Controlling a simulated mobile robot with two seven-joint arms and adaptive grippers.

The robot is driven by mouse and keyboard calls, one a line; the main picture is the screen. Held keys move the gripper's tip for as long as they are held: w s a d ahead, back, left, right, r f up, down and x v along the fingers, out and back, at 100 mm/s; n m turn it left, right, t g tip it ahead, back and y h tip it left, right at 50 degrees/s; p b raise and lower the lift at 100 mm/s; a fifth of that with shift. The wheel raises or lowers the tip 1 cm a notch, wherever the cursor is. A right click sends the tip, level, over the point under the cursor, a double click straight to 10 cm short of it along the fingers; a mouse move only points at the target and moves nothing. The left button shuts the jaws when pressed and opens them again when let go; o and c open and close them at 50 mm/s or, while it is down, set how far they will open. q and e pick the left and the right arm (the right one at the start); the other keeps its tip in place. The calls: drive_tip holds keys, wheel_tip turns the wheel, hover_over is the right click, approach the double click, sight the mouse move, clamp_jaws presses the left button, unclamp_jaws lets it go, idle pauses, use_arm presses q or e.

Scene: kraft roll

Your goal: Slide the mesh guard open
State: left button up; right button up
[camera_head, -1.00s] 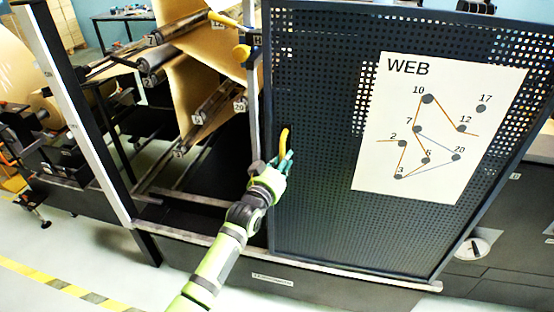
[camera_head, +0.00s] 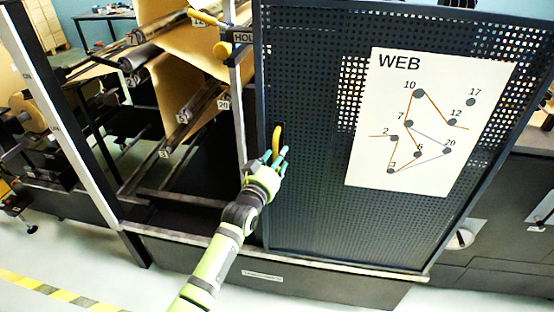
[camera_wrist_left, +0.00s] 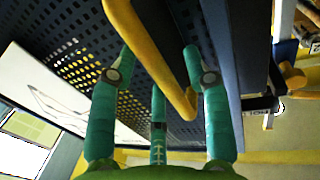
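The mesh guard (camera_head: 310,215) is a dark perforated panel in a dark frame, covering the right part of the machine in the head view. Its yellow handle (camera_head: 277,139) is upright near the guard's left edge. My left gripper (camera_head: 277,158), with teal fingers, is at the handle's lower end. In the left wrist view the yellow handle (camera_wrist_left: 155,60) runs between the spread fingers of the left gripper (camera_wrist_left: 158,75), which are not closed around it. Whether any finger touches it cannot be told. My right gripper is in neither view.
A white WEB diagram sheet (camera_head: 428,125) is on the guard. Left of the guard, the machine bay is uncovered, with brown kraft paper (camera_head: 205,45) over rollers. A rail (camera_head: 180,234) runs along the guard's bottom. Yellow-black floor tape (camera_head: 45,290) lies at lower left.

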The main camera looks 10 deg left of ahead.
use_arm(q)
drive_tip(key=v, duration=1.2)
